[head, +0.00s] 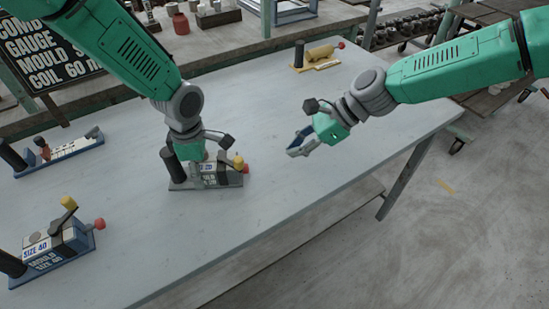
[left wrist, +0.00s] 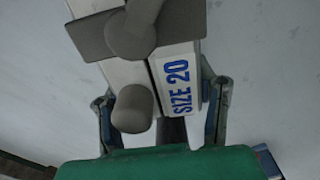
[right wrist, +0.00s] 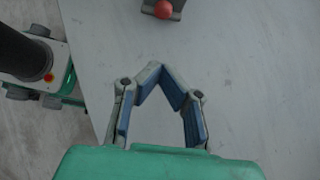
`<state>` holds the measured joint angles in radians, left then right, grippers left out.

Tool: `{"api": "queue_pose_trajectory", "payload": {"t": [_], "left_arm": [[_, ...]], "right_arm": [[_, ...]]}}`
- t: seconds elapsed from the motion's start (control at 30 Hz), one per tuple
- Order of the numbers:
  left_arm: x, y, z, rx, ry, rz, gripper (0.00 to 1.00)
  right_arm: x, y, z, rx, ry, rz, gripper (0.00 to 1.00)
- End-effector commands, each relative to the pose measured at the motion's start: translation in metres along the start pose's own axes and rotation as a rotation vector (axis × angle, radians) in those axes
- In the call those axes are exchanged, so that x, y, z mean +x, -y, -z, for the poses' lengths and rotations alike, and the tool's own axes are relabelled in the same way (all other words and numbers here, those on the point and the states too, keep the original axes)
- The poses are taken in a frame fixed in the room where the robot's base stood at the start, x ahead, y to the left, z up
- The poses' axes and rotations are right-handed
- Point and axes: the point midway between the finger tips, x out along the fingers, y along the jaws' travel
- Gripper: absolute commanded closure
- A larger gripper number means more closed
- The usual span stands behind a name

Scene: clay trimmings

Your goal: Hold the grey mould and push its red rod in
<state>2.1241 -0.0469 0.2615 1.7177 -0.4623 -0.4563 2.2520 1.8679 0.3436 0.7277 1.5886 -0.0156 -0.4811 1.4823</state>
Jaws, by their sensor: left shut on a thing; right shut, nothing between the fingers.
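The grey mould (head: 208,178), with a grey post and a yellow-topped lever, stands on the table. Its red rod knob (head: 245,169) sticks out at the right end. My left gripper (head: 205,160) is over the mould, shut on its body. In the left wrist view the fingers flank the mould (left wrist: 178,75), which reads "SIZE 20". My right gripper (head: 298,150) is shut and empty, above the table to the right of the knob and apart from it. In the right wrist view the red knob (right wrist: 163,10) shows at the top, beyond the joined fingertips (right wrist: 160,68).
A blue "SIZE 40" mould (head: 50,248) stands at the front left. Another blue and white mould (head: 62,151) is behind it. A yellow mould (head: 319,54) lies near the far edge. The table (head: 300,210) is clear around my right gripper.

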Motion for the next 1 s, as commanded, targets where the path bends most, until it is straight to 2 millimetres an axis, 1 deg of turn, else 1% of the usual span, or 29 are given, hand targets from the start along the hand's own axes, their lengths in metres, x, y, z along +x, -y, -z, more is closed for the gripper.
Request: {"api": "queue_pose_trajectory", "payload": {"t": [0.03, 0.2, 0.33, 0.53, 0.57, 0.6, 0.63, 0.9, 1.0], "left_arm": [[-0.001, -0.001, 0.0, 0.0, 0.001, -0.002, 0.99], [-0.001, -0.001, 0.0, -0.001, 0.0, -0.002, 0.99], [-0.001, -0.001, 0.0, -0.001, 0.0, -0.002, 0.99], [-0.001, -0.001, 0.0, -0.001, 0.0, -0.002, 0.99], [-0.001, -0.001, 0.0, -0.001, 0.0, -0.002, 0.41], [-0.001, -0.001, 0.0, -0.001, 0.0, -0.002, 0.27], [-0.001, -0.001, 0.0, -0.001, 0.0, -0.002, 0.23], [-0.001, -0.001, 0.0, -0.001, 0.0, -0.001, 0.23], [-0.005, -0.001, 0.0, -0.002, 0.0, -0.001, 0.23]], "right_arm": [[-0.009, 0.0, 0.0, 0.0, 0.001, 0.002, 1.0], [-0.026, 0.0, 0.0, 0.0, 0.0, 0.001, 1.0], [-0.03, 0.0, 0.0, 0.0, 0.0, 0.0, 1.0], [-0.03, 0.0, 0.0, 0.0, 0.0, 0.0, 1.0], [-0.03, 0.0, 0.0, 0.0, 0.0, 0.0, 1.0], [-0.03, 0.0, 0.0, 0.0, 0.0, 0.0, 1.0], [-0.03, 0.0, 0.0, 0.0, 0.0, 0.0, 1.0], [-0.03, 0.0, 0.0, 0.0, 0.0, 0.0, 1.0], [-0.03, 0.0, 0.0, 0.0, 0.0, 0.0, 1.0]]}}
